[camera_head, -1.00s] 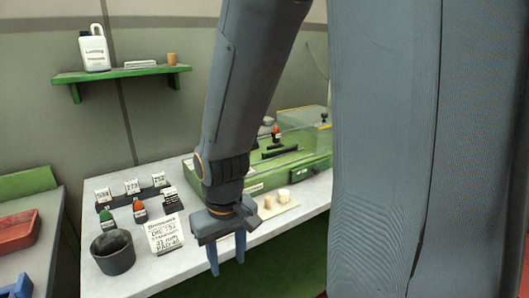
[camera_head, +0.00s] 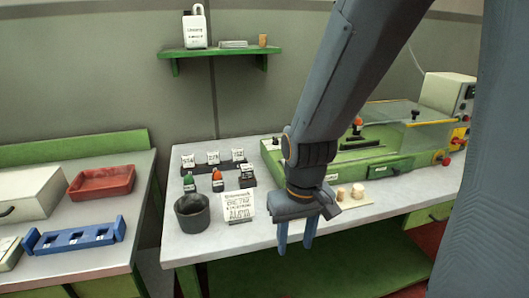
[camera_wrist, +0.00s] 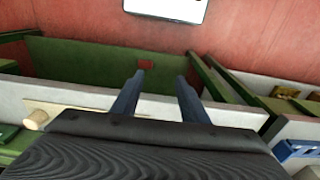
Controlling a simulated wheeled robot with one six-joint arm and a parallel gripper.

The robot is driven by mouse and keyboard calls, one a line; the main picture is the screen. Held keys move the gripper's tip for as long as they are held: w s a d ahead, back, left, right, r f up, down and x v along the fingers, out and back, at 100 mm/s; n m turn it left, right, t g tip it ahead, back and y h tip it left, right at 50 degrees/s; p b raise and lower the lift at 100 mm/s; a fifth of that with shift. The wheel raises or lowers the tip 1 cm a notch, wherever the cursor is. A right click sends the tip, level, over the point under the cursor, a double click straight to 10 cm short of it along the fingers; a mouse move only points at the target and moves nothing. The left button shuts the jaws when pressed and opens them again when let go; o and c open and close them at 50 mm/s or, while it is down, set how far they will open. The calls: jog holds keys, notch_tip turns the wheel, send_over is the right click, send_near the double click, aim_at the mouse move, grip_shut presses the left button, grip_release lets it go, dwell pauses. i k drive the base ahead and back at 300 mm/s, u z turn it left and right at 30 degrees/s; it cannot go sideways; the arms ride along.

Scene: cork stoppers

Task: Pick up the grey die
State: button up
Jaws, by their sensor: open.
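I cannot make out a grey die for certain in either view. My gripper (camera_head: 296,248) is open and empty, with its fingers pointing down in front of the white table's front edge. In the wrist view, the two fingers of my gripper (camera_wrist: 160,76) are apart with nothing between them. A blue holder (camera_head: 75,241) with several small pale and dark spots stands on the left table, well to the left of my gripper; what sits in it is too small to tell.
On the white table (camera_head: 200,252) are a dark cup (camera_head: 192,213), a lettered card (camera_head: 239,207), small bottles (camera_head: 218,179) and corks (camera_head: 357,190). A green machine (camera_head: 400,163) stands behind. The left table holds a red tray (camera_head: 102,183) and a pale box (camera_head: 28,194).

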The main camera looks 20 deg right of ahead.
aim_at(237, 154)
jog(key=k, duration=0.5)
jog(key=z, duration=1)
jog(key=i, duration=0.65)
jog(key=u, duration=1.05)
jog(key=i, duration=0.5)
jog(key=z, duration=0.05)
